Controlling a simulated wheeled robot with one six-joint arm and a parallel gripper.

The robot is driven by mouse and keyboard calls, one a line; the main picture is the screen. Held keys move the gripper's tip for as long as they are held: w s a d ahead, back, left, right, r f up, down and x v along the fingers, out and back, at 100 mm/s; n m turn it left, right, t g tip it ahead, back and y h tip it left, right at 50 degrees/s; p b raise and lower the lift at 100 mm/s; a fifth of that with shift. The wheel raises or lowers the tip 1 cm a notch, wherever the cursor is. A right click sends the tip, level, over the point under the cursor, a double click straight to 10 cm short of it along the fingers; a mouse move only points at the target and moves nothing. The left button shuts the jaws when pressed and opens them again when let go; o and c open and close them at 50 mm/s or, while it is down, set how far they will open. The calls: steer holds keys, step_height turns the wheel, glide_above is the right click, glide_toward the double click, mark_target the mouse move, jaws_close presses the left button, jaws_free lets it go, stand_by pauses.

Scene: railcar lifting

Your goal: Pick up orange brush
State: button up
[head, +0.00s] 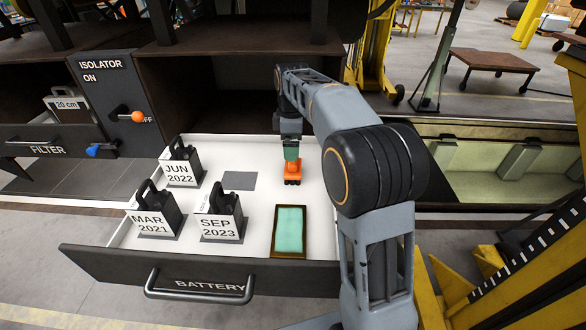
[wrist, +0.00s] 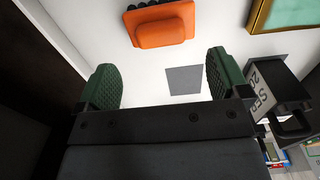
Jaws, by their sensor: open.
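The orange brush (head: 292,168) sits on the white floor of the open battery drawer (head: 200,265), with its dark underside down. It also shows in the wrist view (wrist: 163,30), at the top of the picture. My gripper (head: 291,150) is above the brush in the head view. In the wrist view my gripper (wrist: 162,80) has its two green pads wide apart with nothing between them. The brush lies ahead of the pads and roughly in line with the gap, apart from them. Part of the brush is cut off by the wrist picture's top edge.
Black batteries labelled JUN 2022 (head: 180,172), MAR 2021 (head: 153,222) and SEP 2023 (head: 221,224) stand in the drawer. A grey square (head: 239,180) and a framed green pad (head: 289,231) lie beside the brush. The cabinet shelf (head: 235,45) overhangs behind.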

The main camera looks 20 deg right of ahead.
mark_target(293, 167)
steer(key=shift+s+d+f+p, duration=0.1)
steer(key=shift+f+p, duration=0.55)
steer(key=shift+f, duration=2.4)
steer(key=c, duration=1.1)
